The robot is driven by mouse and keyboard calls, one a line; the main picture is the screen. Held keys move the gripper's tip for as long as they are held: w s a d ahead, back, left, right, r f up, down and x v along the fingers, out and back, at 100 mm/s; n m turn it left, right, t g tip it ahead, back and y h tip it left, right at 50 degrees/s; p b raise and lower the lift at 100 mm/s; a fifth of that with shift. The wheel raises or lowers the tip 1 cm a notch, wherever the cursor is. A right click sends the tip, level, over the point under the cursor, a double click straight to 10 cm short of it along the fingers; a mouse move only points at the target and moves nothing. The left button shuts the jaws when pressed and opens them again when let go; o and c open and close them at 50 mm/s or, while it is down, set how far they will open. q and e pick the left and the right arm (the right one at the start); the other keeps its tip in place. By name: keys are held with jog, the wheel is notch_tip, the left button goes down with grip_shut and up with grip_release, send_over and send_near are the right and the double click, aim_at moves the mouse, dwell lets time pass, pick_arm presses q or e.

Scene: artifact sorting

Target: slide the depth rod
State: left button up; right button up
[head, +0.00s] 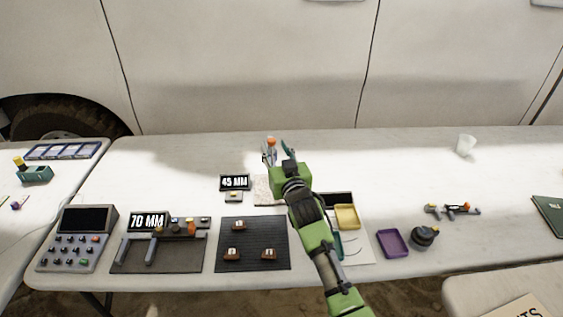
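My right arm comes in from the bottom, and my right gripper (277,154) is over the back middle of the table. Its green body hides what is directly below it. An orange knob (271,141) shows at the fingertips, on what may be the depth rod; the rod itself is too small and too covered to make out. I cannot tell whether the fingers touch it. A black "45 MM" sign (234,182) stands left of the gripper, with a small yellowish block (233,197) in front. A pale speckled block (267,190) is partly hidden by the gripper. My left gripper is not in view.
A "70 MM" sign (147,220) stands by a grey measuring fixture (160,262). A keypad console (75,240), a dark mat (252,222), a yellow tray (347,217), a purple tray (393,243) and a white cup (466,145) are around. The back right is mostly clear.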

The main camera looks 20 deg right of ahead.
jog(key=s, duration=0.7)
jog(key=shift+s+a, duration=0.2)
jog(key=shift+s, duration=0.2)
